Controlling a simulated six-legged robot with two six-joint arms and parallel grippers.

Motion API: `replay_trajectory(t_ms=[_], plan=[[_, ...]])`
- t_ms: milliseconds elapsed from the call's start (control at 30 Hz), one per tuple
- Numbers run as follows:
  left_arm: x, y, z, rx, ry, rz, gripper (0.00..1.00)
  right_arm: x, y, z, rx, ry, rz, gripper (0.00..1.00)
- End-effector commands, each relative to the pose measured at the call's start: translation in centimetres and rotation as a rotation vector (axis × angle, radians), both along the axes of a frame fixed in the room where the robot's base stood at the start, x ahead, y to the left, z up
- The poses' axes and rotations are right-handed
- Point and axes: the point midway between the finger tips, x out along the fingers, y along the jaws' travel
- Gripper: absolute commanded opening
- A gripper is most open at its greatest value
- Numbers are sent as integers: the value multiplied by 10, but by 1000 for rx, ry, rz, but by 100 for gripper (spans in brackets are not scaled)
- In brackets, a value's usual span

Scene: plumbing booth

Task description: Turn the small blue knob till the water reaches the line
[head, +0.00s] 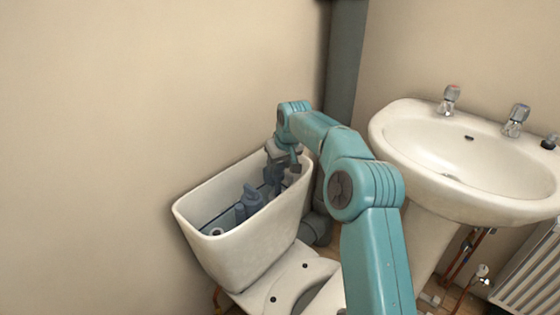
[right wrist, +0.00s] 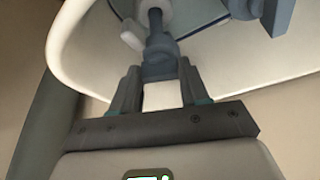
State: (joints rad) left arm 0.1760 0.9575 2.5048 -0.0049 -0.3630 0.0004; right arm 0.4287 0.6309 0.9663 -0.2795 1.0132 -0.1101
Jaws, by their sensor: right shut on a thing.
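The open white cistern (head: 240,247) stands at left of centre in the head view, with blue-grey valve parts (head: 248,203) inside. My right gripper (head: 294,164) reaches down to its far right end. In the right wrist view my right gripper (right wrist: 160,84) is shut on the small blue knob (right wrist: 159,70), a blue-grey piece at the near end of a stem (right wrist: 155,30). The fingers hide its sides. My left gripper is not in view.
The toilet bowl (head: 283,284) is below the cistern. A white basin (head: 450,195) with taps stands at the right, close to my right arm. A grey pipe (head: 345,70) runs up the corner, and a radiator (head: 530,270) is at the lower right.

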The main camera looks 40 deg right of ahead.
Motion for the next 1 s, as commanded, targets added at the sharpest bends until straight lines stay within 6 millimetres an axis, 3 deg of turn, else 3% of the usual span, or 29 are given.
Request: replay_trajectory(t_ms=[433, 467, 500, 533, 833, 1000], plan=[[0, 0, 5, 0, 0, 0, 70, 0, 1, 0, 1, -1, -82, 14], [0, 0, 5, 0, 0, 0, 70, 0, 1, 0, 1, -1, -82, 51], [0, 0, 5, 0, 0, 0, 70, 0, 1, 0, 1, -1, -81, 64], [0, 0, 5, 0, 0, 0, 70, 0, 1, 0, 1, -1, -81, 70], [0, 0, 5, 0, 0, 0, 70, 0, 1, 2, 0, -2, -80, 70], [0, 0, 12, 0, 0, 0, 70, -7, 3, 23, -2, -5, -81, 70]])
